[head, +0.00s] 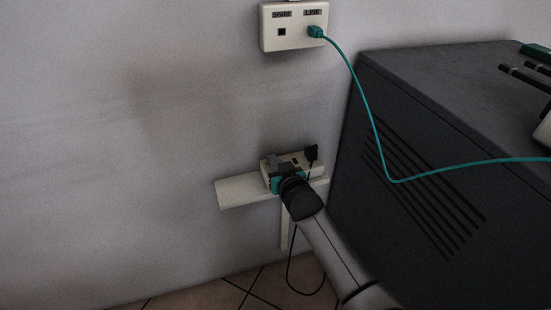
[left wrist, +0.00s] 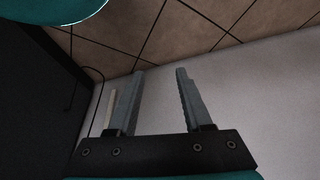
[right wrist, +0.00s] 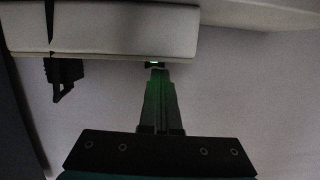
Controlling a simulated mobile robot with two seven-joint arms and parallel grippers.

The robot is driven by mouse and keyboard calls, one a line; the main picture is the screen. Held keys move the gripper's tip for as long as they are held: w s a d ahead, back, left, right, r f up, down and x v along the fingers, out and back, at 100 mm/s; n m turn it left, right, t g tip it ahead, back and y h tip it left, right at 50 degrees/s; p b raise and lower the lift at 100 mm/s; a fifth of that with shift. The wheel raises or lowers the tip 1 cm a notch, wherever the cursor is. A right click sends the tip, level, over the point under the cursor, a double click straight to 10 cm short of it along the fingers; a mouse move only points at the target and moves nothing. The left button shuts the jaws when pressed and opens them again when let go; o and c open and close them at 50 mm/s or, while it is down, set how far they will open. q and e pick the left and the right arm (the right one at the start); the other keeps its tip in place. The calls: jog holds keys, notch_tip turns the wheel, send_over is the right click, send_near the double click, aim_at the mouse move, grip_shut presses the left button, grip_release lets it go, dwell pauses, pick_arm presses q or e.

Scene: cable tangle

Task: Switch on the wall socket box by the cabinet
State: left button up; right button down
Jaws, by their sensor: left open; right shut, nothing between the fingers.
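The wall socket box (head: 302,160) is a pale box on a small shelf against the wall, left of the dark cabinet (head: 430,160). A black plug (head: 311,153) sits in it. My right gripper (right wrist: 157,72) is shut and empty, its fingertips at the box's face. A small green light (right wrist: 154,62) glows on the box (right wrist: 120,32) right at the fingertips; its glow falls on the fingers. I cannot tell whether the tips touch the switch, as they partly cover it. My left gripper (left wrist: 160,72) is open and empty; it is outside the head view.
A white wall plate (head: 292,40) marked SPARE and LINE is above, with a teal cable (head: 372,105) running across the cabinet. The shelf (head: 240,192) juts out left of the box. A black cord (head: 290,268) hangs below near the tiled floor (head: 215,291).

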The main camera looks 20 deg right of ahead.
pick_arm(q)
jog(key=shift+r, duration=0.15)
pick_arm(e)
jog(key=shift+r, duration=0.15)
notch_tip(320, 180, up, 4)
jog(key=p, duration=0.4)
jog(key=shift+a, duration=0.15)
jog(key=shift+s+p, duration=0.45)
jog(key=shift+s, duration=0.1)
pick_arm(q)
jog(key=s+a+f+g+p, duration=0.1)
jog(key=s+a+f+p, duration=0.3)
jog(key=s+a+f, duration=0.3)
jog(key=shift+s+f+y, duration=0.3)
jog(key=shift+s+f, duration=1.55)
jog(key=shift+f, duration=1.45)
pick_arm(e)
jog(key=v, duration=0.8)
jog(key=shift+s+a, duration=0.15)
jog(key=shift+s, duration=0.25)
pick_arm(q)
jog(key=shift+a, duration=0.1)
pick_arm(e)
jog(key=shift+r, duration=0.1)
